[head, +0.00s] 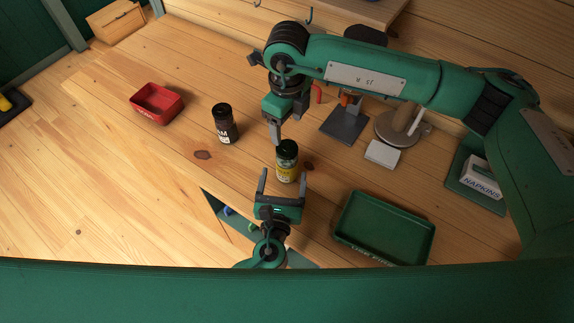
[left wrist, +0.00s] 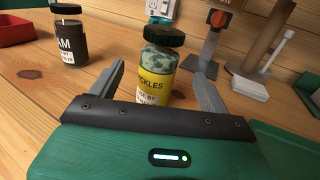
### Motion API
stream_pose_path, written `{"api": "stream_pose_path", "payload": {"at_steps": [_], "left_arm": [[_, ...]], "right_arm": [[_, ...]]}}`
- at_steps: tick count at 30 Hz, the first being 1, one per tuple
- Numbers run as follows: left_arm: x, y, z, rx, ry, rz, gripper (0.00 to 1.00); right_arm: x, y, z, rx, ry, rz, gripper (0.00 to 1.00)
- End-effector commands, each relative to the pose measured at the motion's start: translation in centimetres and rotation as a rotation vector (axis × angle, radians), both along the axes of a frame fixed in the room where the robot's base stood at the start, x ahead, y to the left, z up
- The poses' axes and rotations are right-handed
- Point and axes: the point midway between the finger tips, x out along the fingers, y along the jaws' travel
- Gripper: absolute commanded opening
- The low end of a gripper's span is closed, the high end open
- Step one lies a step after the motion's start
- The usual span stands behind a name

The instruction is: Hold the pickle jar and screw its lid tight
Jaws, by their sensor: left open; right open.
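The pickle jar (head: 287,168) stands upright on the wooden table, with a yellow label and a dark green lid (head: 288,147) sitting on top. It also shows in the left wrist view (left wrist: 157,78), between and beyond the fingers. I cannot tell how tight the lid is. My left gripper (head: 279,177) is open, low in front of the jar, with its fingers pointing toward it; its fingers also show in the left wrist view (left wrist: 160,88). My right gripper (head: 285,128) is above and behind the jar, pointing down, with its fingertips near the lid.
A dark jam jar (head: 224,124) and a red tray (head: 157,103) stand to the left. A green tray (head: 384,228) lies front right. Behind are a grey stand (head: 345,125), a white block (head: 382,154) and a round-based holder (head: 397,128). A napkin box (head: 482,178) is at far right.

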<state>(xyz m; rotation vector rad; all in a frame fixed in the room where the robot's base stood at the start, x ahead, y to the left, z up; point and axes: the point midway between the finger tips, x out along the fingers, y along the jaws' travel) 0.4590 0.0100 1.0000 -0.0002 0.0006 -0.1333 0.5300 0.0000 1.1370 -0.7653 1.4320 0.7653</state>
Motion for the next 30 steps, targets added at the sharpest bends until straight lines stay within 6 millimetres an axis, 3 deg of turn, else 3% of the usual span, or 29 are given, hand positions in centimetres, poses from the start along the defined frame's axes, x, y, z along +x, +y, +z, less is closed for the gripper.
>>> {"api": "stream_pose_path", "payload": {"at_steps": [6, 13, 18, 27, 28, 30], "left_arm": [[4.4, -0.6, 0.1, 0.0, -0.003, 0.0, 0.79], [7.7, -1.0, 0.1, 0.001, -0.002, 0.001, 0.79], [8.7, -1.2, 0.1, 0.0, -0.001, -0.001, 0.79], [8.9, -1.2, 0.1, 0.0, -0.001, 0.0, 0.79], [8.9, -1.2, 0.1, 0.0, -0.001, 0.0, 0.77], [8.9, -1.2, 0.1, 0.0, -0.001, 0.0, 0.64]], "right_arm": [[0.0, 0.0, 0.0, 0.0, 0.0, 0.0, 0.68], [0.0, 0.0, 0.0, 0.0, 0.0, 0.0, 0.68], [0.0, 0.0, 0.0, 0.0, 0.0, 0.0, 0.68], [0.0, 0.0, 0.0, 0.0, 0.0, 0.0, 0.68], [0.0, 0.0, 0.0, 0.0, 0.0, 0.0, 0.68], [0.0, 0.0, 0.0, 0.0, 0.0, 0.0, 0.68]]}}
